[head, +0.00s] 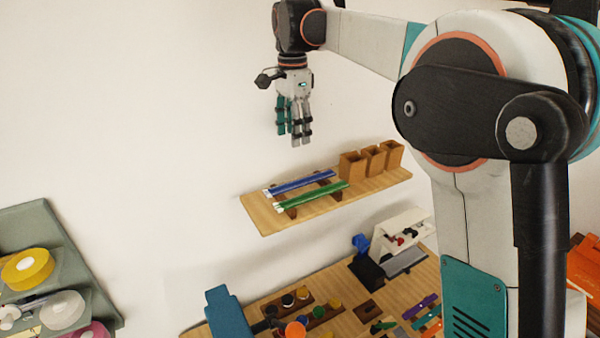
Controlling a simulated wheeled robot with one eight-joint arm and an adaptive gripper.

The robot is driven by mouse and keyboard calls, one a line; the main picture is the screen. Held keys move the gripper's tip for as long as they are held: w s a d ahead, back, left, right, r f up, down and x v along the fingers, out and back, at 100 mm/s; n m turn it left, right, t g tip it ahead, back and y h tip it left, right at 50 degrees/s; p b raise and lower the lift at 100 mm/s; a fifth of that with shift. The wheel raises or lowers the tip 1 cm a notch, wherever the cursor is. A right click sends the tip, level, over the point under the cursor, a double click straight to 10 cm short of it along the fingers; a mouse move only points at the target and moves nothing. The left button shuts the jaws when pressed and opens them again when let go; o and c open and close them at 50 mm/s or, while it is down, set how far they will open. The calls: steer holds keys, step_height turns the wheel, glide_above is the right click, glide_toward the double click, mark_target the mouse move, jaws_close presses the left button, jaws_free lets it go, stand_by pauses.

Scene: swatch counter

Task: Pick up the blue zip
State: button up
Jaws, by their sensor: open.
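A long blue strip (300,183), which looks like the blue zip, lies on a small wooden rack on the wall shelf (262,217). A green strip (315,196) lies beside it, nearer the shelf's front edge. Both strips have a pale left end. My gripper (293,138) hangs above the shelf, fingers pointing down. It is open and empty, well clear of both strips. Nothing hides the blue strip.
Three wooden boxes (372,161) stand on the shelf's right part. Below is a wooden counter (340,287) with spools, coloured strips and a blue-and-black device (365,262). A grey rack (50,240) with tape rolls stands at left. The wall above the shelf is bare.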

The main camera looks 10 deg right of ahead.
steer(key=p, duration=0.1)
glide_above(294, 184)
steer(key=f, duration=0.8)
steer(key=shift+w+f, duration=0.1)
steer(key=shift+w, duration=0.15)
steer(key=shift+s+f+p, duration=0.15)
steer(key=shift+f+p, duration=0.65)
steer(key=shift+f, duration=1.95)
steer(key=c, duration=0.9)
